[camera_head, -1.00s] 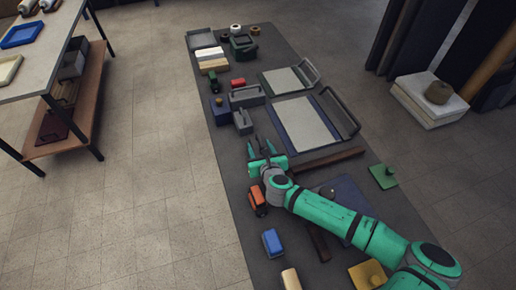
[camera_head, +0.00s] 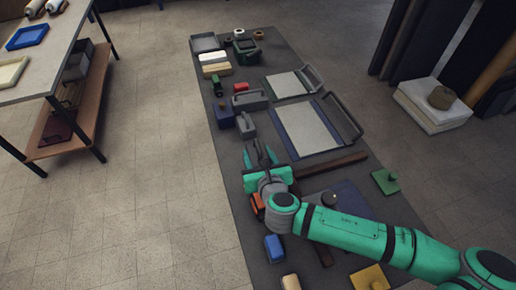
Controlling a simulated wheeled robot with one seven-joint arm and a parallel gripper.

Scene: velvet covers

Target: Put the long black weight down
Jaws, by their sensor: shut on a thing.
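My gripper (camera_head: 259,155) is over the middle of the long dark table, pointing toward its far end. Its fingers are shut on a dark, narrow thing, which I take to be the long black weight (camera_head: 259,159). The fingers and the green hand hide most of it. I cannot tell whether it touches the table top. Just beyond the fingertips stands a short grey block with a handle (camera_head: 247,124).
The table (camera_head: 228,165) has a bare strip left of my gripper. A blue-edged board (camera_head: 308,127) and a dark wooden bar (camera_head: 330,164) lie to the right. A longer grey handled block (camera_head: 250,98) stands farther back. Orange (camera_head: 257,203) and blue (camera_head: 274,248) blocks are nearer.

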